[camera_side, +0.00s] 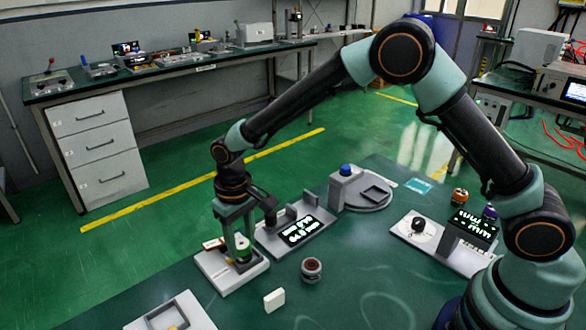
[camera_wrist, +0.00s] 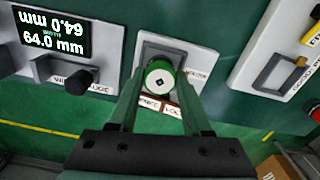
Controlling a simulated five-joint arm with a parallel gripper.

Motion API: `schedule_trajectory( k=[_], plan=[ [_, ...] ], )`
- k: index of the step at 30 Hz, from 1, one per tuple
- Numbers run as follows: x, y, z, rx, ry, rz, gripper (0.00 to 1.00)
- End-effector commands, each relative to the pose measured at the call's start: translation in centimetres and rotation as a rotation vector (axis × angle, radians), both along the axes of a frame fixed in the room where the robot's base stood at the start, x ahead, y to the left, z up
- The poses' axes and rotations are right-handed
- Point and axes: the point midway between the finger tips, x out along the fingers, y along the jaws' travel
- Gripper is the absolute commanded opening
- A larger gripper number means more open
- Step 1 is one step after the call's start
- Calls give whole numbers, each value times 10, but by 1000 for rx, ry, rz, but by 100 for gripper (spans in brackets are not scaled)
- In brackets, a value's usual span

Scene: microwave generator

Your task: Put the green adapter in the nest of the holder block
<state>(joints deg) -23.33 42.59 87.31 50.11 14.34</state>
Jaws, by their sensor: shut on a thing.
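The green adapter (camera_side: 243,248) has a white top and is held upright between the fingers of my gripper (camera_side: 240,240). In the wrist view the adapter (camera_wrist: 160,78) shows from above, with a small dark square in the middle of its white face. The fingers (camera_wrist: 160,88) grip it from both sides. The holder block (camera_side: 214,277) is a light, low block directly beneath it. In the wrist view a grey square recess in the block (camera_wrist: 192,49) surrounds the adapter. I cannot tell whether the adapter touches the nest floor or hangs just above.
A width gauge with a lit display (camera_side: 300,232) reading 64.0 mm stands close on the right. A white tray (camera_side: 150,325) with a yellow piece lies at front left. A round dark part (camera_side: 311,268) and a small white block (camera_side: 274,300) stand on the green table.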

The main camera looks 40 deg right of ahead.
Motion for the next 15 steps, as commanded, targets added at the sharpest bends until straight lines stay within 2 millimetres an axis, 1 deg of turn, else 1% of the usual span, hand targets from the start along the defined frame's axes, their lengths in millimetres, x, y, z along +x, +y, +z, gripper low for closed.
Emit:
schedule_trajectory(
  k=[12, 13, 15],
  plan=[
    [0, 0, -5, 0, 0, 0, 0],
    [0, 0, -5, 0, 0, 0, 56],
    [0, 0, -5, 0, 0, 0, 79]
  ],
)
